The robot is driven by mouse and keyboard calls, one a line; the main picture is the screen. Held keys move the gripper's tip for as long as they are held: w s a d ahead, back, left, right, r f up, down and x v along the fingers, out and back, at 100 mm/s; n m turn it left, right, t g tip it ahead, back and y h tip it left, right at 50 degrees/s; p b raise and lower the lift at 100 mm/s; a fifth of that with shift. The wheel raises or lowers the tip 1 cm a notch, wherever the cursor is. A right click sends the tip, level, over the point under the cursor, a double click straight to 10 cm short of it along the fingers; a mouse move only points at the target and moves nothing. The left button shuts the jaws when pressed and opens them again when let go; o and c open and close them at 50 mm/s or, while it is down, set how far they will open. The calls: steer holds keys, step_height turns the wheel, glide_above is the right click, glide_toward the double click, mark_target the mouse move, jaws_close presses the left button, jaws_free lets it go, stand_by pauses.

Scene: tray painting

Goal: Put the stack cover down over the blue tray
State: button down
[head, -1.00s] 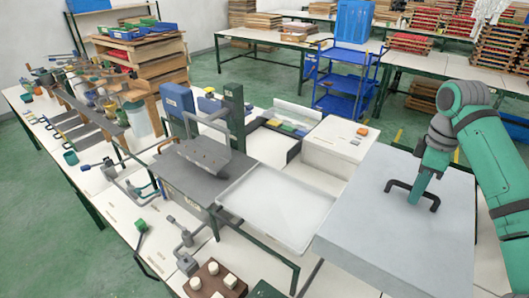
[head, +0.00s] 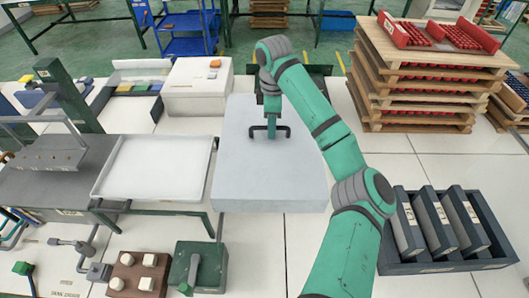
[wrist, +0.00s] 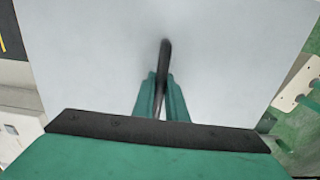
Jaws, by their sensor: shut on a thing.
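The stack cover (head: 268,178) is a large pale grey box with a black bar handle (head: 284,131) on its flat top. It is at the middle of the head view. My gripper (head: 271,133) is shut on the handle from above. The wrist view shows my gripper's green fingers (wrist: 161,98) on either side of the dark handle, with the pale cover top (wrist: 100,60) filling most of the picture. The cover looks level. I cannot tell its height above the table. I cannot make out the blue tray in any view; the cover hides what is beneath it.
Left of the cover is a shallow white tray (head: 152,198). A white box (head: 198,100) stands behind it. At right are stacked wooden boards with red trays (head: 420,75) and a dark rack with upright blocks (head: 480,262). White tabletop (head: 430,155) is bare between these.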

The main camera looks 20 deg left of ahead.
step_height(320, 180, down, 14)
stand_by(0.6)
steer(key=c, duration=1.8)
jaws_free()
steer(key=shift+o, duration=0.2)
